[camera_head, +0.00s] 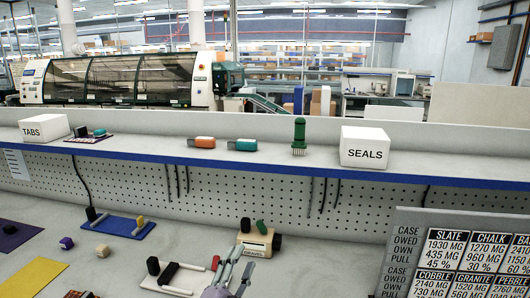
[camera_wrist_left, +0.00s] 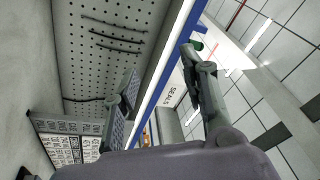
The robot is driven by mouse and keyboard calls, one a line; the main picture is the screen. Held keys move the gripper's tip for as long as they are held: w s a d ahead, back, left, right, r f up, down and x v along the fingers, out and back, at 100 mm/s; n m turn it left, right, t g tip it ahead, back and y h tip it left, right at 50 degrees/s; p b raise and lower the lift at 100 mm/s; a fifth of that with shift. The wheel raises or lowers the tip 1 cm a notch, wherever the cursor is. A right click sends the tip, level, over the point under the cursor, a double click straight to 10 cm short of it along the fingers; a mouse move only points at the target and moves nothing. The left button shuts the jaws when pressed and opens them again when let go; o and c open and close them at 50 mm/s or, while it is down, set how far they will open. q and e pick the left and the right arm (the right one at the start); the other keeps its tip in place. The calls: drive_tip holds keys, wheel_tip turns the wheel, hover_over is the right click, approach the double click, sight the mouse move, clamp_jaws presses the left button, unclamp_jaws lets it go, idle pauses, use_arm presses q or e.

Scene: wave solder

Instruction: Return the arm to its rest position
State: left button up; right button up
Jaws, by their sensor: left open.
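My left gripper (camera_head: 236,264) comes up from the bottom edge of the head view, in front of the gravel block and beside the white-framed piece. In the left wrist view my left gripper (camera_wrist_left: 158,72) has its two fingers spread, with nothing between them. The wrist is turned so that the pegboard, the blue shelf edge and the ceiling lie behind the fingers. My right gripper shows in neither view.
The sign board (camera_head: 458,255) stands right. The shelf (camera_head: 300,162) holds SEALS (camera_head: 365,147) and TABS (camera_head: 44,128) boxes.

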use_arm(q)
drive_tip(key=s+a+f+n+g+y, duration=0.6)
drive_tip(key=s+a+f+n+y, duration=0.3)
drive_tip(key=a+f, duration=0.4)
drive_tip(key=s+a+f+n+g+h, duration=0.1)
drive_tip(key=s+f+g, duration=0.2)
drive_tip(key=s, duration=0.5)
drive_tip(key=s+f+n+g+h, duration=0.1)
drive_tip(key=s+f+n+g, duration=0.15)
drive_tip(key=s, duration=0.55)
drive_tip(key=s+a+f+n+g+h, duration=0.1)
drive_tip(key=s+f+g, duration=0.25)
drive_tip(key=s, duration=0.45)
wheel_tip(320, 180, down, 24)
drive_tip(key=s+f+g, duration=0.1)
drive_tip(key=g, duration=0.1)
drive_tip(key=s+a+f+g, duration=0.1)
drive_tip(key=s+a+f, duration=0.1)
drive_tip(key=s+f, duration=1.5)
drive_tip(key=shift+s+a+f, duration=0.15)
drive_tip(key=shift+s+a, duration=0.15)
drive_tip(key=shift+a, duration=0.1)
